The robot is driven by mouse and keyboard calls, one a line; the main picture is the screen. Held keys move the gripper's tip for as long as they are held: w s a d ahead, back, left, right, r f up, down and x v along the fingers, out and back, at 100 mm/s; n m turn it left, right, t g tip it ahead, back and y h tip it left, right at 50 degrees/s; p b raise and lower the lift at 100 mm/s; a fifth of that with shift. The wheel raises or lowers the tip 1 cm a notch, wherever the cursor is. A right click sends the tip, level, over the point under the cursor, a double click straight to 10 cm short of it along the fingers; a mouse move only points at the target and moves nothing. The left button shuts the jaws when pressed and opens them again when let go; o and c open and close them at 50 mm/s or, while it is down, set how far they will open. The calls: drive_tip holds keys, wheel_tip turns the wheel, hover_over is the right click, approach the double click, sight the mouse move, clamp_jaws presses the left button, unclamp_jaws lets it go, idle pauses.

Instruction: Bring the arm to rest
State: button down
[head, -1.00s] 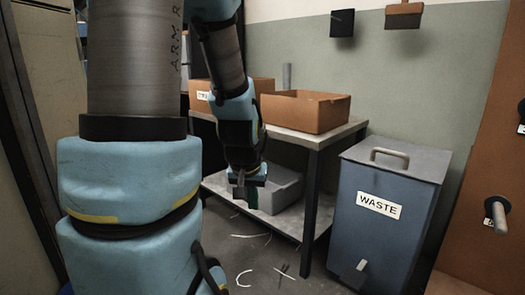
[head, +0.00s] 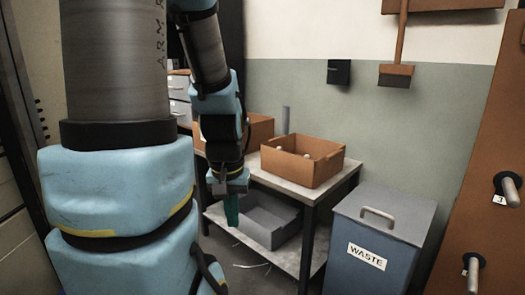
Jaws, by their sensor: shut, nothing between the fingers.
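My blue and grey arm hangs down left of centre in the head view. My gripper (head: 232,215) is at its lower end and points downward. Its teal fingers are shut with nothing between them. It hangs in front of the shelving table (head: 268,168), and a grey open bin (head: 270,232) on the lower shelf shows just right of the fingers. No contact with the bin or table can be made out.
Two orange-brown boxes stand on the table top; the right one (head: 302,158) holds small pale items. A blue-grey waste bin (head: 378,240) stands at right. A brown panel with pegs (head: 508,190) is at far right. A brush (head: 396,75) hangs on the wall.

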wheel_tip(320, 180, up, 18)
drive_tip(key=p, duration=1.5)
drive_tip(key=shift+f, duration=0.1)
